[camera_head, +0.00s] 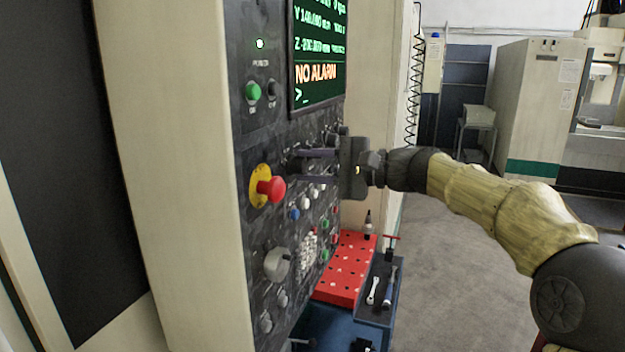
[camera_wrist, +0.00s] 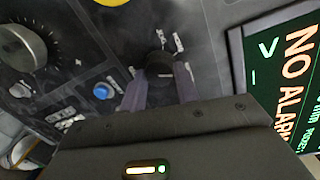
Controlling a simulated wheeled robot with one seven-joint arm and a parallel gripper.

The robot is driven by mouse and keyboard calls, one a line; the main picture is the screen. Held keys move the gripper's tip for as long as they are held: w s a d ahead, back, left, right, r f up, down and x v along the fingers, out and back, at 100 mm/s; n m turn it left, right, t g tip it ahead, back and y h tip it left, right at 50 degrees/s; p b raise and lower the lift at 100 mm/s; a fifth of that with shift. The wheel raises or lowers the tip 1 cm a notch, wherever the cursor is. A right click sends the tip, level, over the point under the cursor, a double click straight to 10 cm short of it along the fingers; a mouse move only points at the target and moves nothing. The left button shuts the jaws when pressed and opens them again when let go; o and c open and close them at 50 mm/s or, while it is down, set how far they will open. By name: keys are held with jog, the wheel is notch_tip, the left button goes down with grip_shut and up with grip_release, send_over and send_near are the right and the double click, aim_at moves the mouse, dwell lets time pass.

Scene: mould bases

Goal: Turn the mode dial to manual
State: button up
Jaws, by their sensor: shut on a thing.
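The mode dial (camera_head: 295,165) is a small dark knob on the grey control panel, below the screen and to the right of the emergency stop. My gripper (camera_head: 312,166) reaches it from the right, with one finger above and one below. In the wrist view, the dark dial (camera_wrist: 160,64) sits between the two fingers of my gripper (camera_wrist: 160,82), which are shut on its sides. Small white labels surround the dial. Their words are too blurred to read, and I cannot tell where the dial points.
A red emergency stop (camera_head: 270,188) on a yellow plate, blue button (camera_head: 295,214), green button (camera_head: 253,92) and large grey handwheel (camera_head: 278,264) are nearby. The screen (camera_head: 320,50) reads NO ALARM. A red perforated plate (camera_head: 345,268) and tools lie below. Open floor (camera_head: 440,230) lies right.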

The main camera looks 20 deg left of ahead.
dwell(0.3)
jog(key=o, duration=1)
jog(key=d+b, duration=0.1)
jog(key=d, duration=0.4)
jog(key=d+b, duration=0.1)
jog(key=d, duration=0.5)
jog(key=d+r+b, duration=0.1)
jog(key=d+b, duration=0.1)
jog(key=d, duration=0.4)
jog(key=shift+s+d, duration=0.15)
jog(key=shift+d, duration=0.05)
jog(key=shift+f, duration=0.1)
